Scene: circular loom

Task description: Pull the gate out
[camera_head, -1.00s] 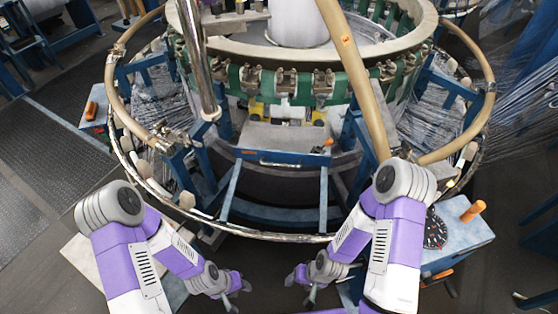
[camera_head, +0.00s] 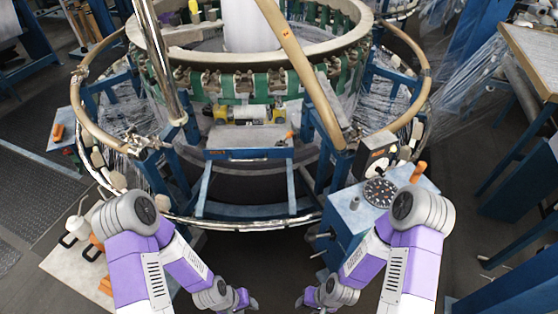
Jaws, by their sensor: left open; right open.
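The circular loom (camera_head: 230,210) stands in front of me with a curved front rail. What looks like the gate is a blue framed section with a grey top plate (camera_head: 243,138) and a blue crossbar (camera_head: 232,155) in the middle of the loom's front. A small orange knob (camera_head: 290,134) is at its right end. My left gripper (camera_head: 247,303) is open and empty, low in the view on this side of the rail. My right gripper (camera_head: 304,301) is open and empty, a short way to its right. Both are apart from the gate.
A blue cabinet with a black dial (camera_head: 380,193) and orange handle (camera_head: 418,172) stands at the right. A pale board (camera_head: 75,262) with small items is at the lower left. A tan pole (camera_head: 300,70) slants across the loom. A wooden-topped table (camera_head: 535,55) is at the far right.

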